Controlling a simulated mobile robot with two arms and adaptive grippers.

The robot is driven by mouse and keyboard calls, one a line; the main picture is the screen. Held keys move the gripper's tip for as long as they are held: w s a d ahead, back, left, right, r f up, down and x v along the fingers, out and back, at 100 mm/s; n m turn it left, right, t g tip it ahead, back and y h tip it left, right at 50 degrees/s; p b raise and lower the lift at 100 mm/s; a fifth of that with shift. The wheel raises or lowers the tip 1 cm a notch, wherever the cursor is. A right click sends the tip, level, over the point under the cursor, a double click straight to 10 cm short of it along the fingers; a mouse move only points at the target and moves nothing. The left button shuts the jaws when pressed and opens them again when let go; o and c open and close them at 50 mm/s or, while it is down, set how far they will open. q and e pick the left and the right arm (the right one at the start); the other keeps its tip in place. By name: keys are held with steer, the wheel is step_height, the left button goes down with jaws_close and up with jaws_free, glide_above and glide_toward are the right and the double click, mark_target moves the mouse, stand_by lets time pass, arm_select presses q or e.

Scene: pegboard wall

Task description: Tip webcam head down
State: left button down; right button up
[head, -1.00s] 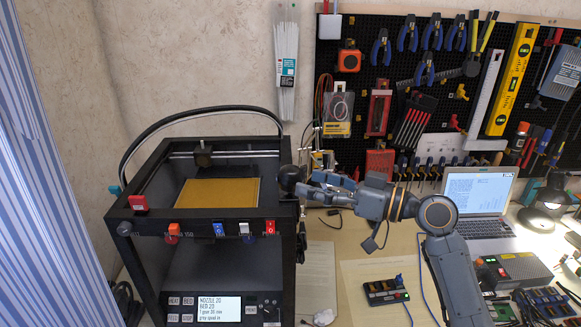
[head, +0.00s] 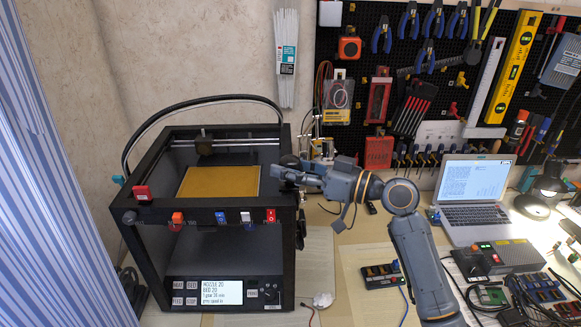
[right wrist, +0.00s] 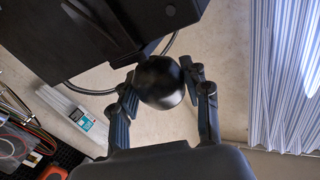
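The webcam head is a glossy black ball (right wrist: 158,84) at the printer's upper right edge. It shows large in the right wrist view. In the head view the dark ball (head: 289,160) is partly covered by my gripper. My right gripper (head: 285,173) is at the ball, with one finger on each side in the right wrist view (right wrist: 160,88). Both fingertips look very close to the ball's sides; whether they press on it is not clear. The webcam's mount is hidden. My left gripper is not in view.
A black 3D printer (head: 146,214) stands directly left of the webcam. Its yellow-brown bed (head: 220,182) is inside the frame. A pegboard (head: 380,70) with tools hangs behind. A laptop (head: 472,190), lamp (head: 540,199) and grey box (head: 508,256) stand right on the desk.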

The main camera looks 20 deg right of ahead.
steer(key=shift+a+r+n+g+h+p, duration=0.2)
steer(key=shift+n+g+h+p, duration=0.2)
steer(key=shift+h+p, duration=0.45)
steer(key=g+h+p, duration=0.1)
steer(key=p, duration=0.1)
steer(key=n+h+p, duration=0.1)
steer(key=p, duration=0.2)
steer(key=shift+w+a+g, duration=0.2)
steer(key=shift+a+g, duration=0.1)
steer(key=shift+g, duration=0.1)
steer(key=shift+a+f+n+g+h+p, duration=0.15)
steer(key=shift+f+n+g+h+p, duration=0.15)
steer(key=shift+h+p, duration=0.45)
steer(key=o, duration=1.2)
steer(key=shift+f, duration=0.1)
steer(key=shift+c, duration=0.2)
